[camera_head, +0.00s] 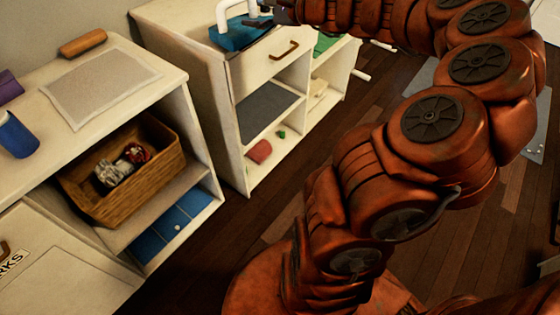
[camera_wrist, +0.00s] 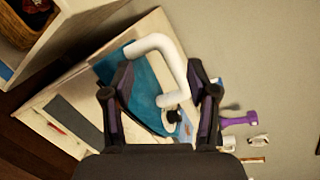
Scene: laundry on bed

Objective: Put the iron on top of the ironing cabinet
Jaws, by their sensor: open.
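The iron (camera_head: 238,38) has a blue-teal body and a white handle. It sits on top of a cream cabinet with a drawer (camera_head: 275,58). In the wrist view the iron (camera_wrist: 140,85) lies on the cabinet top, its white handle curving between my fingers. My gripper (camera_wrist: 160,88) is open, with one dark finger on each side of the handle; I cannot tell if either touches it. In the head view my gripper is mostly hidden at the top edge. A second cream cabinet (camera_head: 170,72) at left has a pale mat (camera_head: 100,85) on top.
The left cabinet carries a brown roll (camera_head: 82,43) and a blue cylinder (camera_head: 17,135), with a wicker basket (camera_head: 150,185) on its shelf. The mat's surface is bare. A purple object (camera_wrist: 238,119) and small white items lie beyond my fingers.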

